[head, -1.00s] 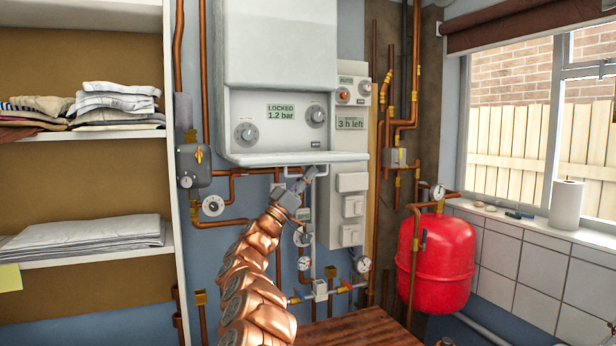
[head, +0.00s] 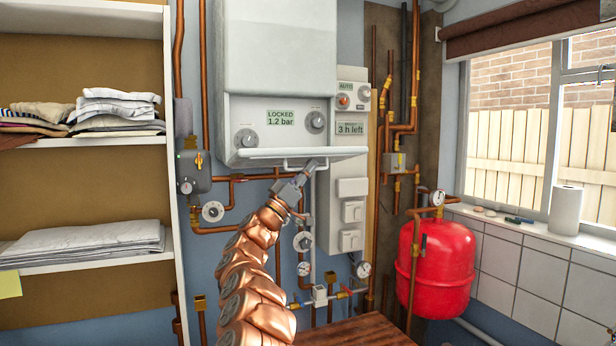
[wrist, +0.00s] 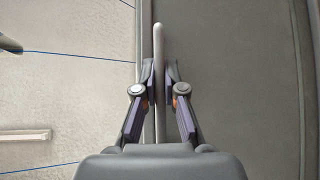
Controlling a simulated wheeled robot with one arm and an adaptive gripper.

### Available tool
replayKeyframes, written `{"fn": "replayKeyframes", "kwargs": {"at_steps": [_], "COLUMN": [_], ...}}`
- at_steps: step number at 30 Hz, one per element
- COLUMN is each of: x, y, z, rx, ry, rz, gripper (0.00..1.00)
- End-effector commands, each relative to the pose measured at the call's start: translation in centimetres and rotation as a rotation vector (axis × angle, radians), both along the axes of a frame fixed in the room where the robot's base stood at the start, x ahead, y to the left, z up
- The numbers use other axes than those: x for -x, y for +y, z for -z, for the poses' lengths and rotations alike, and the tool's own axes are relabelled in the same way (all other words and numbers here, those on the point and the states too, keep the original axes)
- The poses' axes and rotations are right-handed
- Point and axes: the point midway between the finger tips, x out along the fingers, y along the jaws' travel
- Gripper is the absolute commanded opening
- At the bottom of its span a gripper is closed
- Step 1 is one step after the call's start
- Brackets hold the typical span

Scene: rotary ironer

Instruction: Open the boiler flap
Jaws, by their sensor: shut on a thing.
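The boiler (head: 275,50) hangs on the blue wall, its control panel uncovered with two knobs and a display reading LOCKED, 1.2 bar. The boiler flap (head: 290,154) sticks out below the panel, seen almost edge-on. A pale bar handle (head: 292,167) shows under its front edge. My gripper (head: 324,164) is at the right part of this handle. In the wrist view, my gripper's fingers (wrist: 160,88) stand on both sides of the pale bar (wrist: 159,45), shut on it. The head view shows the fingertips too small to make out.
Copper pipes, valves and gauges (head: 304,240) crowd the wall below the boiler. White switch boxes (head: 351,212) hang just right of my arm. A red tank (head: 436,265) stands at the right, shelves with folded laundry (head: 85,243) at the left. A wooden top (head: 350,332) lies below.

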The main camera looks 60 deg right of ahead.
Motion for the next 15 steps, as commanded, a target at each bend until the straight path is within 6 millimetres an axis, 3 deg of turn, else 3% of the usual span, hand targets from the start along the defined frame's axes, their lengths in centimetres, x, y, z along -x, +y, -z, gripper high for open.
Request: {"fn": "replayKeyframes", "kwargs": {"at_steps": [5, 6, 9, 15], "x": [0.02, 0.03, 0.02, 0.01], "y": [0.0, 0.0, 0.0, 0.02], "z": [0.07, 0.07, 0.08, 0.07], "rx": [0.001, 0.001, 0.001, 0.001], "ry": [0.0, 0.0, 0.0, 0.0], "rz": [0.001, 0.001, 0.001, 0.0], "gripper": [0.0, 0.13, 0.21, 0.21]}}
